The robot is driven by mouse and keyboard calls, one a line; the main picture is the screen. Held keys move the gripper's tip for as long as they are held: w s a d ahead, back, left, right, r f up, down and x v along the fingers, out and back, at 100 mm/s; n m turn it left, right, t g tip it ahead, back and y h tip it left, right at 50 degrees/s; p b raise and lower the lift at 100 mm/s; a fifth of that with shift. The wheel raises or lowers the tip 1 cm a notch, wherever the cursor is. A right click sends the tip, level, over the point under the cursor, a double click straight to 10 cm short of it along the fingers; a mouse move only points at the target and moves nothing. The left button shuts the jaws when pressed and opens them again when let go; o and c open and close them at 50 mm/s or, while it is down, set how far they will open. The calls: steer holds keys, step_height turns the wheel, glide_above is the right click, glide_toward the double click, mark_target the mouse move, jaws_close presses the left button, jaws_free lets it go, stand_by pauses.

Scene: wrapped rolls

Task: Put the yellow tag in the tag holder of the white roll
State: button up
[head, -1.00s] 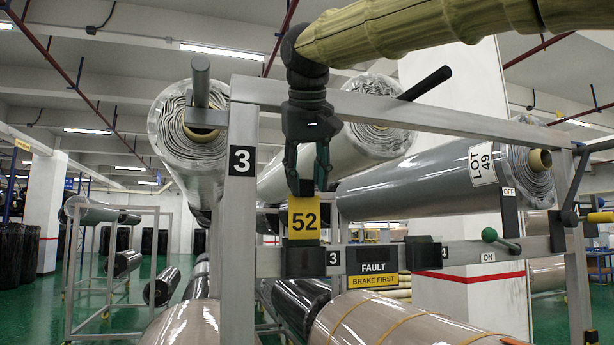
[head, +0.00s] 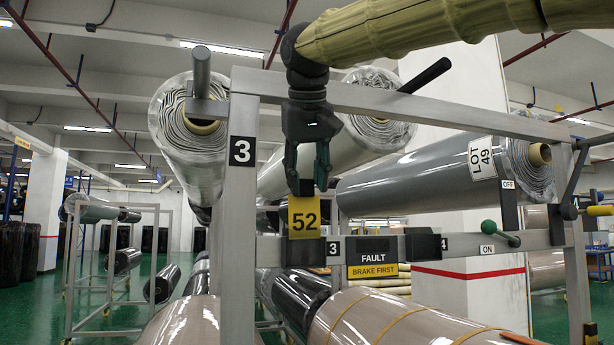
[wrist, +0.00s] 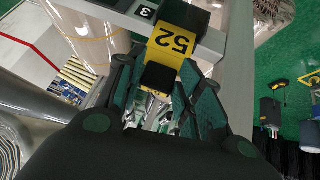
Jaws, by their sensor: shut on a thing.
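My gripper (head: 307,187) is shut on the black grip at the top of the yellow tag (head: 304,216), marked 52. The tag hangs upright at the black tag holder (head: 303,257) beside label 3 on the rail. Its lower edge overlaps the holder's top in the head view; I cannot tell whether it is inside. In the wrist view, the tag (wrist: 175,42) runs from the fingers (wrist: 158,85) to the dark holder (wrist: 186,15). A pale, whitish roll (head: 290,180) lies behind my gripper; a paler grey roll (head: 190,140) is left of it.
A second black holder (head: 423,245) sits beside label 4, right of the FAULT sign (head: 372,257). The grey LOT 49 roll (head: 420,185) is at the right. A steel post (head: 238,220) and top bar (head: 420,115) frame the gripper.

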mark_target(306, 224)
steer(key=shift+f+b, duration=1.95)
steer(key=shift+f, duration=0.6)
steer(key=o, duration=1.1)
steer(key=v, duration=1.2)
steer(key=shift+r, duration=0.1)
